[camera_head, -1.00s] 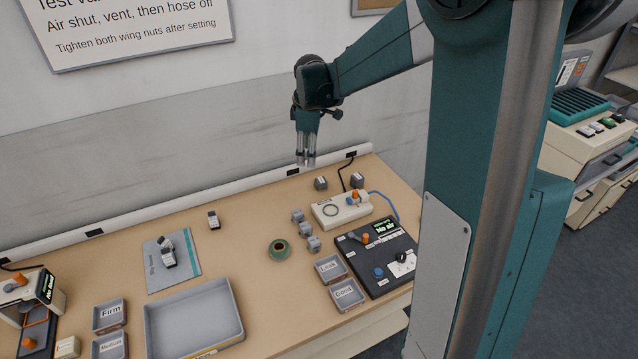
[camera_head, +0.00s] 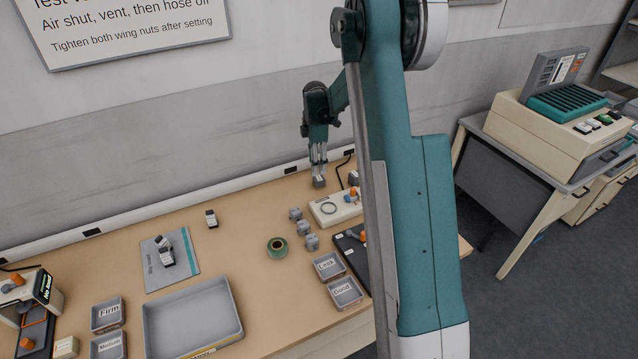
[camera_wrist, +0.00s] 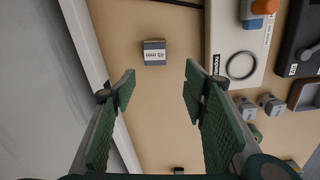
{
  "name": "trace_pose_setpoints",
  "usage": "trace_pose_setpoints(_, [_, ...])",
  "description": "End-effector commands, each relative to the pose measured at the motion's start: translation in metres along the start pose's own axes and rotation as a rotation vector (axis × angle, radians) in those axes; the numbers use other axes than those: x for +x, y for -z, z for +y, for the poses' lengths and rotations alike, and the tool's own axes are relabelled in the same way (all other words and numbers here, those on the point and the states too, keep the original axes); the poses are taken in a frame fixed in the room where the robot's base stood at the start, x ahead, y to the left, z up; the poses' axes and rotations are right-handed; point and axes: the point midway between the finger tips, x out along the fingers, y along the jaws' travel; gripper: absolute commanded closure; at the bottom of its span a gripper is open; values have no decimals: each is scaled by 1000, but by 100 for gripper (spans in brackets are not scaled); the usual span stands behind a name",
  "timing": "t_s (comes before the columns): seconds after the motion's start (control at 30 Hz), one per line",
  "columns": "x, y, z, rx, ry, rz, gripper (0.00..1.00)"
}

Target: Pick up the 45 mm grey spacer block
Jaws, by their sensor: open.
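The grey spacer block (camera_wrist: 154,52), labelled "45 mm", lies on the bench just beyond my fingertips in the wrist view. My gripper (camera_wrist: 160,82) is open and empty, with the block in line with the gap between its green-padded fingers, slightly left of the gap's middle. In the head view my gripper (camera_head: 318,174) points down at the back of the bench, and the block (camera_head: 319,184) shows right at its fingertips, partly hidden. Whether they touch is not clear there.
A white device (camera_wrist: 240,65) with a ring and orange knob stands right of the block in the wrist view. Another grey block (camera_head: 353,178) stands behind it. Several small grey blocks (camera_head: 303,227) and green tape (camera_head: 277,247) lie nearer. The wall strip (camera_wrist: 92,60) is left.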

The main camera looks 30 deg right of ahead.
Motion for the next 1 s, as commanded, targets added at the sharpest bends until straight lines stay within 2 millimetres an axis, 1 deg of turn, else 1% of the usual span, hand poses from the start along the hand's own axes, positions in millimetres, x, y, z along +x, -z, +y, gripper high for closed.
trace_pose_setpoints(0.03, [8,-3,4,-13,6,1,56])
trace_pose_setpoints(0.1, [17,-6,7,-32,13,2,56])
trace_pose_setpoints(0.2, [25,-9,10,-49,20,3,56])
trace_pose_setpoints(0.33, [30,-11,12,-61,25,3,56])
trace_pose_setpoints(0.73, [32,-11,12,-61,25,3,56])
trace_pose_setpoints(1.0, [52,-11,11,-61,25,3,56])
